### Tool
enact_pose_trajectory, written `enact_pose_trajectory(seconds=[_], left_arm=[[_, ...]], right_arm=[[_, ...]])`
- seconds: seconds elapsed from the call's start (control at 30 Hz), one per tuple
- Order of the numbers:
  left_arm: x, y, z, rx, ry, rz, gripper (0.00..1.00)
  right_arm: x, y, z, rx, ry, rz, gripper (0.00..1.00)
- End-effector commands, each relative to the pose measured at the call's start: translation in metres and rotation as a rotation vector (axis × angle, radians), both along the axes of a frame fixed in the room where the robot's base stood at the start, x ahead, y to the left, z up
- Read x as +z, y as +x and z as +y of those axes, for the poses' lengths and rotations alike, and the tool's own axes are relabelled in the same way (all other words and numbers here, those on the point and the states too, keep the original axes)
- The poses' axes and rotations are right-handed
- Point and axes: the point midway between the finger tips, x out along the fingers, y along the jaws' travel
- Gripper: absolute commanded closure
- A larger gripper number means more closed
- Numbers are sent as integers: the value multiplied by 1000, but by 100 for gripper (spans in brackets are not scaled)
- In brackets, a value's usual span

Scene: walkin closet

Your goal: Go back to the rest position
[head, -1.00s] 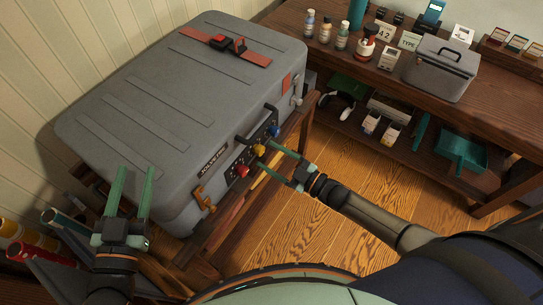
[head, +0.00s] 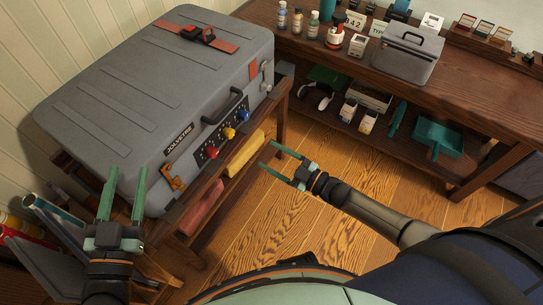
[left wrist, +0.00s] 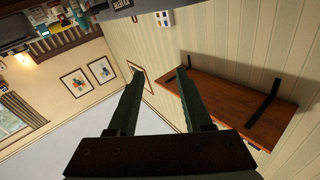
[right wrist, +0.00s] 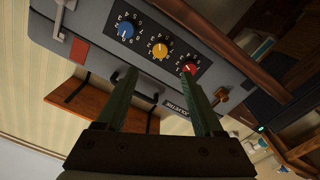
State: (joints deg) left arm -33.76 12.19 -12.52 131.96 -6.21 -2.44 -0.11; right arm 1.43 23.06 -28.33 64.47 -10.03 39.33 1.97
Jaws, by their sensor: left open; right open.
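My left gripper (head: 123,190) is open and empty in the head view, in front of the near left corner of a large grey suitcase (head: 130,85). My right gripper (head: 268,158) is open and empty, apart from the suitcase front, over the floor. The suitcase lies flat on a wooden stand, with a red knob (head: 211,153), a yellow knob (head: 229,134) and a blue knob (head: 244,115) on its front panel. The right wrist view shows the same blue (right wrist: 126,30), yellow (right wrist: 160,50) and red (right wrist: 190,69) knobs beyond the open fingers.
A wooden workbench (head: 460,95) with bottles, cards and a grey box (head: 407,58) stands at the back right. A teal bin (head: 438,137) is on its lower shelf. Rolled items (head: 40,205) stand at the left. The wooden floor (head: 330,225) between is clear.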

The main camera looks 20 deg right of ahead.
Motion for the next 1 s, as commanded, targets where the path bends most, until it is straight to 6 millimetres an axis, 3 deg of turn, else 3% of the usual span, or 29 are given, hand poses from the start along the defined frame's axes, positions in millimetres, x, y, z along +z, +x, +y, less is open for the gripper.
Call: enact_pose_trajectory(seconds=[0.77,0.87,1.0], left_arm=[[4,1,0,-1,1,-12,50],[3,1,0,0,0,-10,50],[3,1,0,0,0,-10,50]], right_arm=[[3,-2,3,-3,9,0,31],[14,-7,14,-16,37,3,31],[46,-21,35,-61,101,14,31]])
